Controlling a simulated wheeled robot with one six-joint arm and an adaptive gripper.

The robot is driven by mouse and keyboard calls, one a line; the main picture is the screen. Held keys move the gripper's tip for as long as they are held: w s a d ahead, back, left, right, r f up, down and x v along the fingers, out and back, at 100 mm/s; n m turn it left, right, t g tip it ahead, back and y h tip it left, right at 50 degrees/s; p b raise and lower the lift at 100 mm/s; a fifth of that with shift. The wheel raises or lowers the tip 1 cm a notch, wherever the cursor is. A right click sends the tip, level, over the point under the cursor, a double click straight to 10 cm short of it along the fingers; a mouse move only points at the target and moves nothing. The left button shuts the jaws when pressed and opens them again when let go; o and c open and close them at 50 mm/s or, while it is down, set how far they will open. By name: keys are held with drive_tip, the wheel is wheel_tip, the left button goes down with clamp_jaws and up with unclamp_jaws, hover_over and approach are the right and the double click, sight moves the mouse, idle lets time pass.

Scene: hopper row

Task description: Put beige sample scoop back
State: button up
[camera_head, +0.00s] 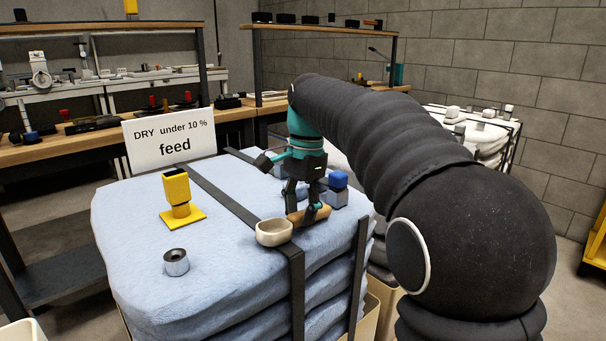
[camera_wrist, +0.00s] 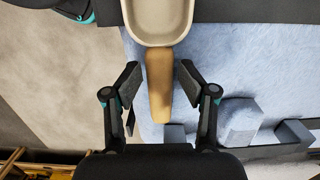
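The beige sample scoop (camera_head: 274,232) lies on top of the light-blue sacks (camera_head: 130,235), near their front right edge. Its wooden handle (camera_wrist: 158,82) points toward my gripper, and its pale bowl (camera_wrist: 158,18) is at the top of the wrist view. My gripper (camera_wrist: 155,88) is open, with one finger on each side of the handle and a gap visible on both sides. In the head view my gripper (camera_head: 304,208) is at the handle, which is partly hidden by the fingers.
On the sacks stand a yellow device (camera_head: 177,190), a metal cylinder (camera_head: 176,262) and a blue-topped grey block (camera_head: 338,182). A "DRY under 10 % feed" sign (camera_head: 170,142) stands behind. Dark straps (camera_head: 225,195) cross the sacks. Workbenches (camera_head: 70,150) line the back.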

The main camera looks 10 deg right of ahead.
wheel_tip(320, 180, up, 11)
drive_tip(key=d, duration=0.1)
drive_tip(key=shift+w+p, duration=0.4)
drive_tip(key=shift+s+f, duration=0.1)
drive_tip(key=s+d+f+n+t, duration=0.2)
drive_tip(key=s+f+n, duration=0.1)
drive_tip(key=s+f, duration=0.4)
drive_tip(key=s+d+f+n+t, duration=0.2)
drive_tip(key=s+d+f+n, duration=0.1)
drive_tip(key=s+f, duration=0.4)
drive_tip(key=s+d+f+n+t+h, duration=0.1)
drive_tip(key=s+f+n, duration=0.4)
drive_tip(key=s, duration=0.6)
drive_tip(key=shift+s+d+f+t, duration=0.2)
drive_tip(key=shift+d+f+t, duration=0.5)
drive_tip(key=shift+d+f, duration=0.2)
